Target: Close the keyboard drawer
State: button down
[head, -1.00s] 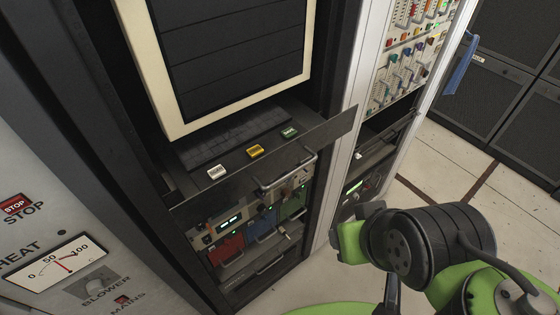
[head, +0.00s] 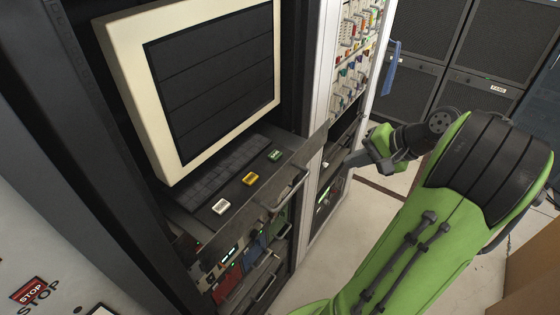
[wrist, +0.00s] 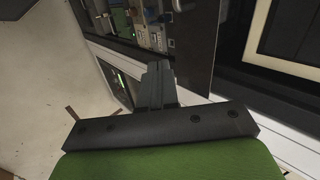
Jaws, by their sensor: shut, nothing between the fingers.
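The keyboard drawer (head: 262,199) stands pulled out of the dark rack below the cream-framed monitor. A dark keyboard and white, yellow and green labelled blocks lie on it. Its front panel has a metal bar handle (head: 291,189). My gripper (head: 352,162) is shut and empty, to the right of the drawer front and apart from the handle in the head view. In the wrist view my gripper (wrist: 158,72) points toward the rack, with the dark drawer panel (wrist: 192,45) just to its right. I cannot tell whether it touches the panel.
The monitor (head: 205,80) stands above the drawer. Equipment with handles (head: 250,270) sits below it. A white-edged rack with coloured knobs (head: 352,45) is to the right. A grey panel with a red STOP button (head: 30,290) is at lower left. Open floor lies right of the racks.

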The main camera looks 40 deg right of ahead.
aim_at(280, 146)
jog(key=w+r+b+x, duration=0.1)
jog(key=b+x, duration=0.1)
jog(key=x, duration=0.9)
jog(key=shift+w+m+t, duration=0.3)
jog(key=shift+w+m, duration=0.1)
jog(key=shift+w, duration=0.2)
jog(key=shift+d, duration=0.1)
jog(key=w+a+p, duration=0.1)
jog(key=w, duration=0.2)
jog(key=w+a, duration=0.1)
jog(key=w, duration=0.3)
jog(key=w+a+p, duration=0.1)
jog(key=w+a, duration=0.1)
jog(key=w, duration=0.1)
jog(key=shift+w+p, duration=0.3)
jog(key=shift+r, duration=0.1)
jog(key=shift+a, duration=0.1)
